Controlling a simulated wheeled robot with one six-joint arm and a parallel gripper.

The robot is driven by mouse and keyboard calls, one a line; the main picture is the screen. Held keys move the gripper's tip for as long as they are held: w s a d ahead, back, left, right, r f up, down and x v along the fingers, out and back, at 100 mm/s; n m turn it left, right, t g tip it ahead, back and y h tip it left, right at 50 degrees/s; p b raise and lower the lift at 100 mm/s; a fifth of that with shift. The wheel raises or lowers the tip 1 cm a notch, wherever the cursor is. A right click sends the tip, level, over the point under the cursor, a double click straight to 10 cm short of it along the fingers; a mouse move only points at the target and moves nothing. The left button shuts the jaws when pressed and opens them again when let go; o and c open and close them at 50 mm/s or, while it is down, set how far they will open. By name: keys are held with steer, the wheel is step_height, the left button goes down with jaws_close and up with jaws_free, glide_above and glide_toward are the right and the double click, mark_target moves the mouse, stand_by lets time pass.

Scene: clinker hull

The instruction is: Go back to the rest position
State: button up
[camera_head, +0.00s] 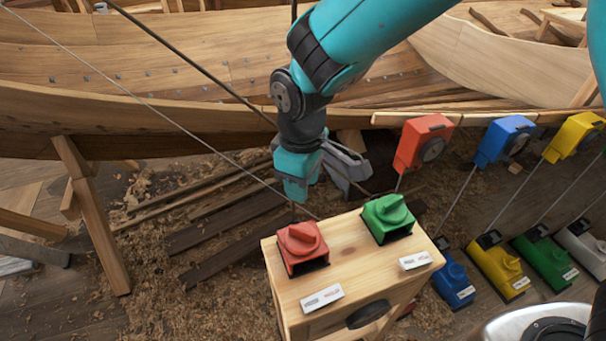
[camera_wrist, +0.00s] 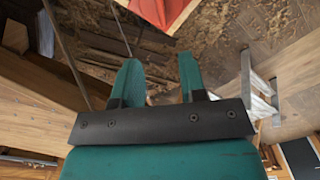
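My teal arm comes in from the upper right in the head view. My gripper (camera_head: 318,184) points down above the floor, behind and above the wooden box. In the wrist view the two teal fingers of my gripper (camera_wrist: 160,72) stand apart with nothing seen between them, so it is open and empty. The red block (camera_head: 302,246) and the green block (camera_head: 388,216) sit on top of the light wooden box (camera_head: 352,236), apart from my gripper. A red shape (camera_wrist: 165,10) shows at the top of the wrist view; I cannot tell which red thing it is.
The clinker hull (camera_head: 150,105) runs across behind my arm. Red (camera_head: 424,142), blue (camera_head: 504,138) and yellow (camera_head: 574,134) units hang at its edge on the right. Several coloured blocks stand below them. A wooden prop (camera_head: 92,215) stands left. Planks (camera_head: 225,225) and shavings cover the floor.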

steer(key=shift+r, duration=1.15)
steer(key=s+d+r+m+y, duration=0.2)
steer(key=s+d+r, duration=0.4)
steer(key=s, duration=0.2)
steer(key=s+d+r+m+y, duration=0.2)
steer(key=s+d+r, duration=0.3)
steer(key=s, duration=0.3)
steer(key=shift+s+d+r+m, duration=0.25)
steer(key=shift+d+r+m, duration=0.2)
steer(key=shift+m, duration=0.15)
